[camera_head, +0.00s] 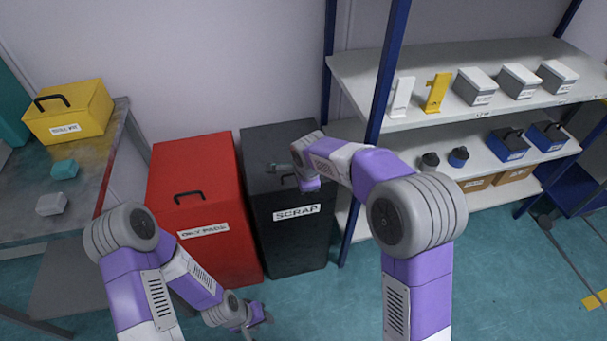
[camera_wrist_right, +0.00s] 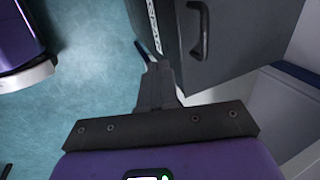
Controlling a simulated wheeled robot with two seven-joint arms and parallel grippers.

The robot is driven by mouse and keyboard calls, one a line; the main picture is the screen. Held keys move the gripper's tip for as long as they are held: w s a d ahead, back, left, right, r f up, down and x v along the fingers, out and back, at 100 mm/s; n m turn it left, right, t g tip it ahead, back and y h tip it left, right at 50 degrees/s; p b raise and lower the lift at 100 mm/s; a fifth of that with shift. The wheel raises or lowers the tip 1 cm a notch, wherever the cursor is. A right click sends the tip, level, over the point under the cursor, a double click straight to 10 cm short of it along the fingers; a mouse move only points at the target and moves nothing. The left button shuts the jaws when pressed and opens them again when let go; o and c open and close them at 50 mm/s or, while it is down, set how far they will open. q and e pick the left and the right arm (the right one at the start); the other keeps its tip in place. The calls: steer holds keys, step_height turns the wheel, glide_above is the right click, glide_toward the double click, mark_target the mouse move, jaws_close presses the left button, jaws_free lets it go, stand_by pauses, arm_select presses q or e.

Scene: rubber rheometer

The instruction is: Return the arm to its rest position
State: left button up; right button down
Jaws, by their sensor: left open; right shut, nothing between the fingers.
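My right arm reaches in from the right in the head view, elbow bent. Its gripper (camera_head: 279,168) is over the top of the black SCRAP bin (camera_head: 300,240), partly hidden by my wrist. In the right wrist view the right gripper (camera_wrist_right: 152,62) has its fingers together with nothing between them. The bin's dark side and handle (camera_wrist_right: 201,30) lie just right of the fingertips. My left arm is folded low at the left, and its gripper (camera_head: 264,314) is open and empty near the floor in front of the red bin (camera_head: 193,180).
A table (camera_head: 95,190) at left carries a yellow box (camera_head: 68,112), a teal piece (camera_head: 64,169) and a grey piece (camera_head: 51,204). A shelf rack (camera_head: 440,55) at right holds several boxes and containers. Its blue post (camera_head: 387,70) stands close behind my right arm.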

steer(key=s+d+f+n+g+y+p, duration=0.25)
steer(key=s+f+n, duration=0.45)
steer(key=s+f, duration=0.6)
steer(key=s+d+f+n+y+p, duration=0.1)
steer(key=s+f+n+p, duration=0.2)
steer(key=s, duration=1.2)
step_height(320, 180, down, 5)
steer(key=n, duration=0.3)
steer(key=shift+s+d+n+g+p, duration=0.3)
steer(key=shift+s+d+g+p, duration=0.05)
steer(key=shift+s+d+p, duration=0.05)
steer(key=shift+d+r, duration=0.1)
